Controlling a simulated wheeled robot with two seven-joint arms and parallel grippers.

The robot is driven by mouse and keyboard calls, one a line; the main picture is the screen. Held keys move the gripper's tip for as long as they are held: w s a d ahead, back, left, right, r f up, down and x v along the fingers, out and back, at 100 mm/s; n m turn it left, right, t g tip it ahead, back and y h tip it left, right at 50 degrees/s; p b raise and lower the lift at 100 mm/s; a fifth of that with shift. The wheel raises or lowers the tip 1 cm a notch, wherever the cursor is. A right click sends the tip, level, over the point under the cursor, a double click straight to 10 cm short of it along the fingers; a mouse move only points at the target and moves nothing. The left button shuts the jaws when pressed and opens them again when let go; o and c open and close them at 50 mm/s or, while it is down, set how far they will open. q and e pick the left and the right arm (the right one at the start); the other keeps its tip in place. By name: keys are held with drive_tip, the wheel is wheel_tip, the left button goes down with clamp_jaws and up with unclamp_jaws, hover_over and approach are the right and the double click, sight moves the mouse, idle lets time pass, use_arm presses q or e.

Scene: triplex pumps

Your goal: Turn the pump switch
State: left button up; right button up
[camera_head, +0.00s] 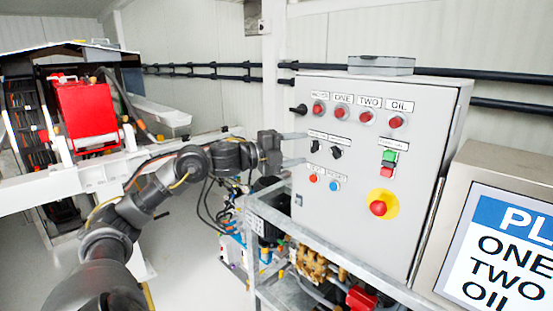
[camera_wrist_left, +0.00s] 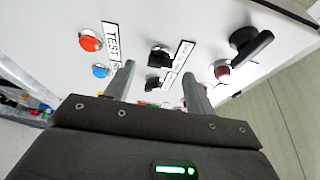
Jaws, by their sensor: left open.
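The grey control cabinet (camera_head: 355,210) carries two small black rotary switches on its door, the left one (camera_head: 314,146) and the right one (camera_head: 336,152), with labels too small to read. They also show in the left wrist view as black knobs (camera_wrist_left: 158,57) and (camera_wrist_left: 154,86). Which one is the pump switch I cannot tell. A larger black handle switch (camera_head: 299,109) sits at the cabinet's upper left. My left gripper (camera_head: 305,148) is open and empty at the door's left side, its fingers pointing at the panel near the left rotary switch. No contact is visible. My right gripper is out of view.
Red lamps (camera_head: 367,117) labelled ONE, TWO and OIL line the door's top. A red emergency stop (camera_head: 378,208) on yellow, and green and red buttons (camera_head: 388,163), sit at the right. A metal frame (camera_head: 330,255) with pump parts stands below. A sign screen (camera_head: 505,250) is at right.

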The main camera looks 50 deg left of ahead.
use_arm(q)
drive_tip(key=b+v, duration=0.5)
drive_tip(key=v, duration=0.3)
drive_tip(key=shift+a, duration=0.15)
idle(0.5)
